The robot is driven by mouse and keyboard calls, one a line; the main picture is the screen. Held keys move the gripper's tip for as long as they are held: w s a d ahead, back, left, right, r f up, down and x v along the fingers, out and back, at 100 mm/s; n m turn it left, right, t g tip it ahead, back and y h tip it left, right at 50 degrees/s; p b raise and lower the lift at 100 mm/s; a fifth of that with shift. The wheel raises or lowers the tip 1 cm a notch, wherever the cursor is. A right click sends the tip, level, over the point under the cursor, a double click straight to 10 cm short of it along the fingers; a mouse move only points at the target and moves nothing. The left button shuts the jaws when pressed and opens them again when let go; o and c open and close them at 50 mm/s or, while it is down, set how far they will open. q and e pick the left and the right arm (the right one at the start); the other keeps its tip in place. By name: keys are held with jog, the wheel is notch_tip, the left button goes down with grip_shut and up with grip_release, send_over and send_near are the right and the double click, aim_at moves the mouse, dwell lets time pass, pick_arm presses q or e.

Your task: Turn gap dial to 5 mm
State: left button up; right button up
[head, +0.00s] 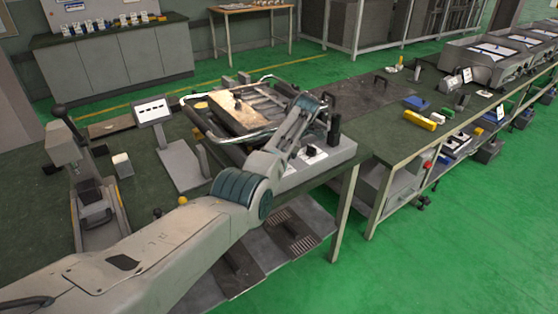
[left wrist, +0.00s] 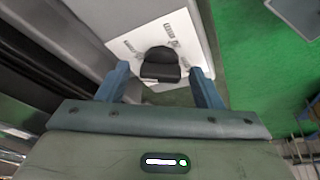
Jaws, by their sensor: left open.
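In the left wrist view, a black dial (left wrist: 160,64) sits on a white plate (left wrist: 190,35) with printed dark marks around it. The marks are too small to read. My left gripper (left wrist: 159,84) is open, with one blue-grey finger on each side of the dial and a visible gap on both sides. In the head view, my left arm reaches over the heating device (head: 325,164), whose grey front ledge carries white label plates (head: 312,155). The left fingertips are not clear there. My right gripper is not in view.
A black upright handle (head: 334,128) stands at the device's right end. A metal rail frame (head: 262,138) with a board (head: 240,113) lies behind. A small white display (head: 152,111) and a grey lever press (head: 90,180) are at left.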

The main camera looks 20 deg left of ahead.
pick_arm(q)
jog(key=b+v, duration=0.1)
jog(key=v, duration=0.2)
jog(key=shift+r, duration=0.1)
jog(key=s+b+v, duration=0.1)
jog(key=v, duration=0.6)
jog(key=shift+w+d+r+b, duration=0.15)
jog(key=shift+w+r+b, duration=0.15)
jog(key=shift+w, duration=0.2)
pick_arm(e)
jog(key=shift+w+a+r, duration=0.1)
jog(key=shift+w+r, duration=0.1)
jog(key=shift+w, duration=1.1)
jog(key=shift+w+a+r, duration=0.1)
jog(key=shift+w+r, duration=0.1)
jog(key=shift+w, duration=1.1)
